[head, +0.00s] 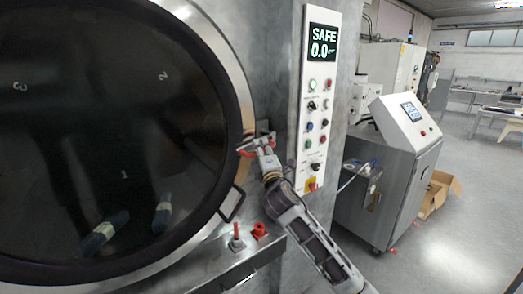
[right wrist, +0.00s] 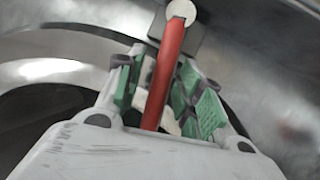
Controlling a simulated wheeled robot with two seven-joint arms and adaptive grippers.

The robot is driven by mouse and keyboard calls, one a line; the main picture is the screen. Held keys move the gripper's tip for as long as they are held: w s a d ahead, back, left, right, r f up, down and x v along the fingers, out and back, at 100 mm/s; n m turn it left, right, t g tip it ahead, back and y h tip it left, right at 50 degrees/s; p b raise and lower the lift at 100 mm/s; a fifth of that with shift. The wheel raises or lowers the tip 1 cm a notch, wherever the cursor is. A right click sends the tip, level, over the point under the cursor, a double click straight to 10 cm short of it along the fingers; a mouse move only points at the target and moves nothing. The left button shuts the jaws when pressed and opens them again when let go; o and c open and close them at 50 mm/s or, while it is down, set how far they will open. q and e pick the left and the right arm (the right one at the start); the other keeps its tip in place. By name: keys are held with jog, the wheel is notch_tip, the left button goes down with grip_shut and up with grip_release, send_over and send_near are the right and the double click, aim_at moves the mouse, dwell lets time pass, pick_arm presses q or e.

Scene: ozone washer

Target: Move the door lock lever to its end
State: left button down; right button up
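The door lock lever (right wrist: 168,75) is a red bar on a grey mount with a round pale cap at its top. In the head view the lever (head: 247,153) is at the right rim of the round door (head: 225,60). My right gripper (head: 262,148) is at the lever, reaching up from the lower right. In the right wrist view the fingers of my right gripper (right wrist: 163,85), with green pads, lie close on both sides of the red bar and look closed around it. The bar's lower end is hidden behind the gripper body. My left gripper is not in view.
A control panel (head: 318,140) with a SAFE display stands just right of the lever. A black door handle (head: 231,204) and red fittings (head: 260,231) are below it. A grey cabinet (head: 400,190) with a screen stands farther right, with a cardboard box (head: 437,193) behind.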

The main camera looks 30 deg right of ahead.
jog(key=shift+c, duration=0.4)
grip_shut()
jog(key=shift+f, duration=0.1)
